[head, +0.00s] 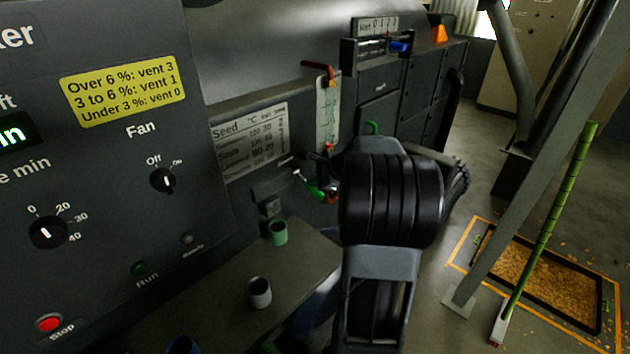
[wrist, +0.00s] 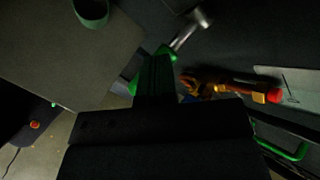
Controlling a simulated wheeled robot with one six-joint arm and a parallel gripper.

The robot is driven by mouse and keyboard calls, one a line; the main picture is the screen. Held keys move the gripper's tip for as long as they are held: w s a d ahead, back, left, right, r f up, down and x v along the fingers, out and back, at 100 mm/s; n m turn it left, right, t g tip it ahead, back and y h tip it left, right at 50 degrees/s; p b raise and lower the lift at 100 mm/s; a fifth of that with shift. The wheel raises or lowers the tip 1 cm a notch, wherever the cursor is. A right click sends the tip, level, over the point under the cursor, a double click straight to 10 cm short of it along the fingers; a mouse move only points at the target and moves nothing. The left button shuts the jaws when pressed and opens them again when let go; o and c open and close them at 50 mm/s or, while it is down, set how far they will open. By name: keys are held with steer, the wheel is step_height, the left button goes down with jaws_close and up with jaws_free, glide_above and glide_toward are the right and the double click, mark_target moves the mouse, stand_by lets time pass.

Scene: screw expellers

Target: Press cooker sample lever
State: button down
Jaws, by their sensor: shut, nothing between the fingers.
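A small lever with a green handle (head: 315,191) and a pale metal rod sticks out from the cooker front, left of my arm. I take it for the sample lever; its label is not readable. In the wrist view a grey metal rod with a cross end (wrist: 190,30) leads to a green part (wrist: 166,51), partly hidden behind my fingers. My gripper (wrist: 157,62) is shut and empty, its tips overlapping the green part in this view. I cannot tell whether they touch.
A green cup (head: 278,232) and a grey cup (head: 260,292) stand on the shelf (head: 225,300) below. A brass-coloured fitting (wrist: 230,86) with a red end lies right of my fingers. A control panel (head: 110,190) is at left; a post and floor grate (head: 550,275) at right.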

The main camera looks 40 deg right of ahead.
mark_target(315, 189)
steer(key=shift+r+p, duration=1.6)
steer(key=shift+r, duration=0.35)
step_height(315, 189, up, 5)
steer(key=p, duration=0.4)
